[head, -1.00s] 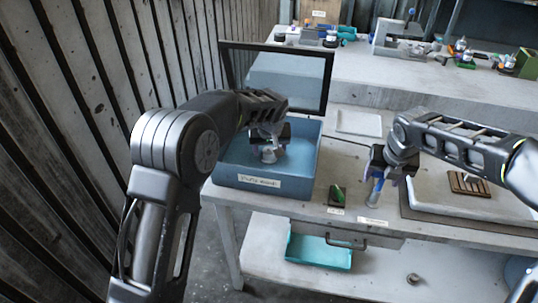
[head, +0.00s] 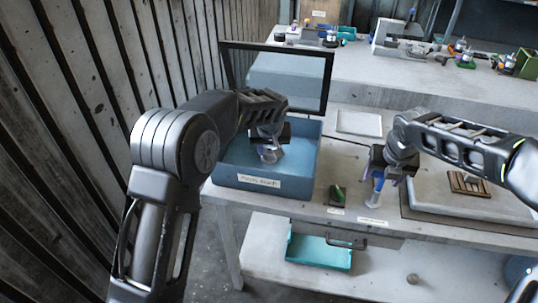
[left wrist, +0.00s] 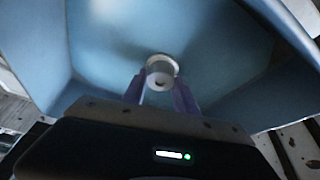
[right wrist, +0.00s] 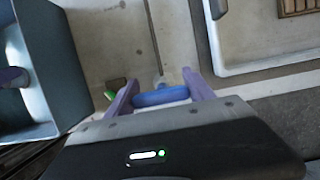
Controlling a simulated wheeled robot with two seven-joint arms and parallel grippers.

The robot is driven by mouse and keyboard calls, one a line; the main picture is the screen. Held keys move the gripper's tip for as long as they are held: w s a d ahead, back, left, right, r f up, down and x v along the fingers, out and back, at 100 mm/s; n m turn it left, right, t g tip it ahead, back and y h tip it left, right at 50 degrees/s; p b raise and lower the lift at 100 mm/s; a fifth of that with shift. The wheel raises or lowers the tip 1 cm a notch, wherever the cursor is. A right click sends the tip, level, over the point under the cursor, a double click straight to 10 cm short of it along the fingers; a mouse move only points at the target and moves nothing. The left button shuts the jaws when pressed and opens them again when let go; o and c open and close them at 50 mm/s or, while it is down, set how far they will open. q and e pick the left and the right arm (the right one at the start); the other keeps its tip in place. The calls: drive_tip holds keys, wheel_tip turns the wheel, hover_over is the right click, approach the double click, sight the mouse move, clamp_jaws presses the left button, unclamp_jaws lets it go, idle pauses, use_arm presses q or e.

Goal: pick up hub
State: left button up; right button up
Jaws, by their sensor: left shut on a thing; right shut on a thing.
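A small pale metal hub (head: 272,155) is between the fingers of my left gripper (head: 268,145), inside the blue bin (head: 225,174). In the left wrist view the hub (left wrist: 161,70) shows as a round grey-white part with a small hole, pinched between the purple fingertips (left wrist: 160,88). I cannot tell whether it touches the bin floor. My right gripper (head: 379,177) is shut on a blue object (head: 377,187) with a paler lower end, over the bench's front part. In the right wrist view the blue object (right wrist: 160,97) lies across between the fingers.
A dark frame (head: 326,85) stands behind the bin. A green and dark block (head: 337,195) is on the bench between the bin and my right gripper. A pale tray (head: 430,198) with a slatted brown piece (head: 468,183) is at right. A teal tray (head: 320,252) sits on the lower shelf.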

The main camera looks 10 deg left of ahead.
sight(269, 151)
use_arm(q)
clamp_jaws()
drive_tip(key=shift+r, duration=0.1)
wheel_tip(269, 151, up, 10)
idle(0.6)
idle(0.5)
drive_tip(key=shift+r, duration=0.6)
